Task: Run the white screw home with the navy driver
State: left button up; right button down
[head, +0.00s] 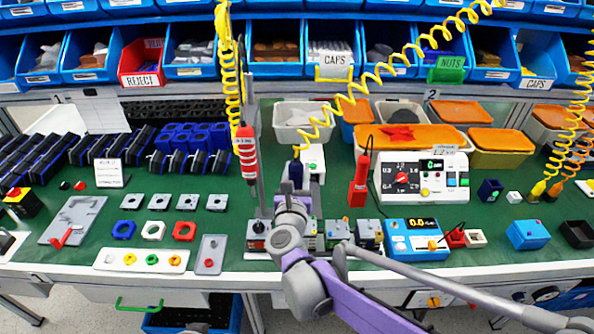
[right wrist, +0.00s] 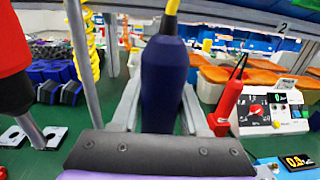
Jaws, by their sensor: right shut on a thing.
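The navy driver (head: 296,172) is upright near the middle of the bench in the head view, on a yellow coiled cord. Its thick navy body fills the middle of the right wrist view (right wrist: 165,80), with the yellow cord end at its top. My right gripper (head: 291,190) is shut on the driver, one finger on each side in the wrist view. The driver's lower end is hidden behind my gripper. A white fixture (head: 313,160) with a green mark stands just behind and right of the driver. I cannot make out the white screw. My left gripper is out of view.
A red driver (head: 245,150) hangs close on the left, and a red tool (head: 360,182) stands on the right. Switch boxes (head: 335,232) line the front edge beside my arm. A panel with a dial (head: 422,178) is further right.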

aim_at(297, 157)
jog(key=shift+r, duration=0.15)
jog(key=shift+r+p, duration=1.65)
jog(key=shift+r, duration=0.45)
